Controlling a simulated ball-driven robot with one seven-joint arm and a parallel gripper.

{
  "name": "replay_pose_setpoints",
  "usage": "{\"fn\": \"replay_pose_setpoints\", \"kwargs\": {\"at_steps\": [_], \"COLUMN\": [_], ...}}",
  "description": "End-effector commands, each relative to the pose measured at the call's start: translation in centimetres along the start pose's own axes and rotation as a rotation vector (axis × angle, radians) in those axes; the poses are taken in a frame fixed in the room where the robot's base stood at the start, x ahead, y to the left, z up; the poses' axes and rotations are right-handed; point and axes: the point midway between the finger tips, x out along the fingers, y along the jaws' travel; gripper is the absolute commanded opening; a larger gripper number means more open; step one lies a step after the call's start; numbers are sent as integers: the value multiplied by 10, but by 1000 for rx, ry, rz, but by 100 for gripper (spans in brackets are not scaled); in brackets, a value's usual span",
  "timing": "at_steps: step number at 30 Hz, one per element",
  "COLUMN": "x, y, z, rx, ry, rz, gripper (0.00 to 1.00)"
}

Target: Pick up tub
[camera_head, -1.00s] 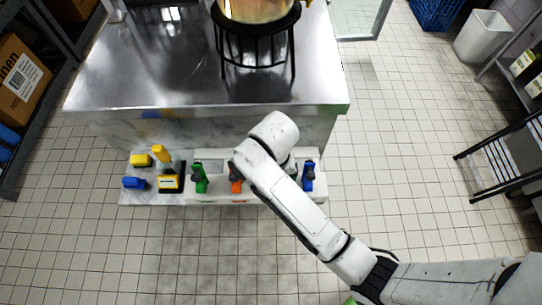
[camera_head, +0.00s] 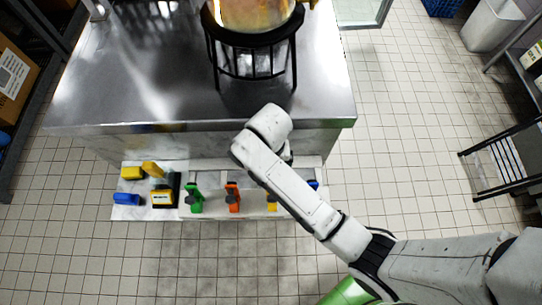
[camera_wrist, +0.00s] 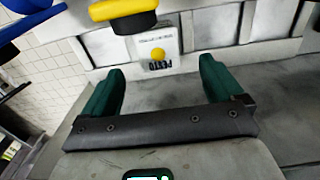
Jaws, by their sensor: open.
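My gripper (camera_wrist: 162,65) is open and empty in the wrist view, its two dark green fingers wide apart. It faces a white panel with a yellow dot (camera_wrist: 158,54) and small print. In the head view my arm hides the gripper, above the right part of a low white shelf (camera_head: 225,212). I cannot tell which thing is the tub. A white bin (camera_head: 493,25) stands on the floor at the far right, away from my gripper.
The shelf bears a green piece (camera_head: 195,198), an orange piece (camera_head: 233,197), a yellow piece (camera_head: 132,172) and a blue piece (camera_head: 127,199). Behind it stands a steel table (camera_head: 150,85) with a large pot (camera_head: 252,14) on a black stand.

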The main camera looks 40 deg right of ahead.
Motion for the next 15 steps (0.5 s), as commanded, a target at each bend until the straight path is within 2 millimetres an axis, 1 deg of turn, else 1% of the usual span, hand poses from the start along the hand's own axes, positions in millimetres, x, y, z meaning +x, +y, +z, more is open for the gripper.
{"fn": "replay_pose_setpoints", "kwargs": {"at_steps": [5,12,15], "x": [11,44,54], "y": [1,3,3], "z": [0,1,1], "rx": [0,1,0], "ry": [-1,-2,-1], "rz": [1,2,1], "gripper": [94,94,94]}}
